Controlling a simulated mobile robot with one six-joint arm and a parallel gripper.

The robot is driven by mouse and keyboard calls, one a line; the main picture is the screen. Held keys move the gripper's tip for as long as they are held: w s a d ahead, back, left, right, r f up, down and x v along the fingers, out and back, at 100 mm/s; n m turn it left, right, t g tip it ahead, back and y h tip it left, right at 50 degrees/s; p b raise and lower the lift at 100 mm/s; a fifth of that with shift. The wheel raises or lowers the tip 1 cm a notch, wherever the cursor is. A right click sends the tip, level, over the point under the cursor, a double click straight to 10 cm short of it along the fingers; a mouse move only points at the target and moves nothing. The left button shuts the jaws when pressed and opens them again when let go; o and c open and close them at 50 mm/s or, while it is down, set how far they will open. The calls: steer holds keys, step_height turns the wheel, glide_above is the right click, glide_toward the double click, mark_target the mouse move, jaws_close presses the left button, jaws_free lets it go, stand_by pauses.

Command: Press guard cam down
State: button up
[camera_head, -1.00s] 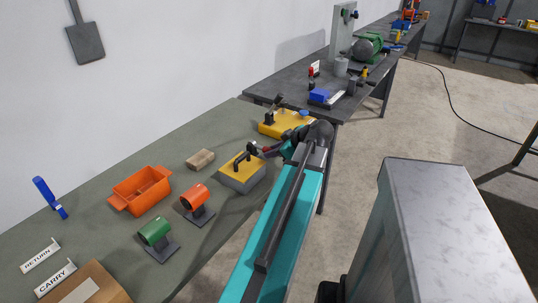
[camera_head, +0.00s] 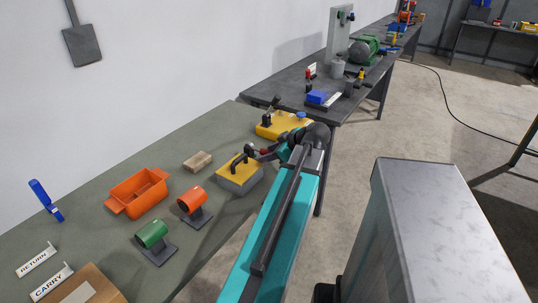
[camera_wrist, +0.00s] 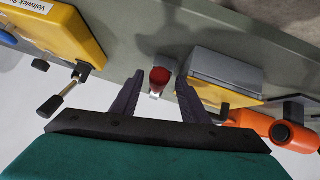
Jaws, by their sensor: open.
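My gripper (camera_wrist: 160,75) is open, its two dark fingers on either side of a small red-topped part (camera_wrist: 160,79) on a pale stem. I cannot tell whether the fingers touch it. In the head view my gripper (camera_head: 262,153) is small and partly hidden by the arm, beside the yellow-topped grey block (camera_head: 239,177). A yellow box (camera_head: 273,127) with a black lever stands behind it. In the wrist view that lever (camera_wrist: 57,99) sticks out from the box's edge, left of my gripper. I cannot tell for sure which part is the guard cam.
An orange cylinder on a stand (camera_head: 193,199), a green one (camera_head: 151,234), an orange bin (camera_head: 139,193) and a wooden block (camera_head: 197,161) lie on the green bench (camera_head: 95,222). A dark table (camera_head: 290,88) with equipment stands beyond.

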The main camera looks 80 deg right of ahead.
steer(key=b+v, duration=0.1)
steer(key=v, duration=1.3)
steer(key=shift+s+d+f, duration=0.1)
stand_by(0.4)
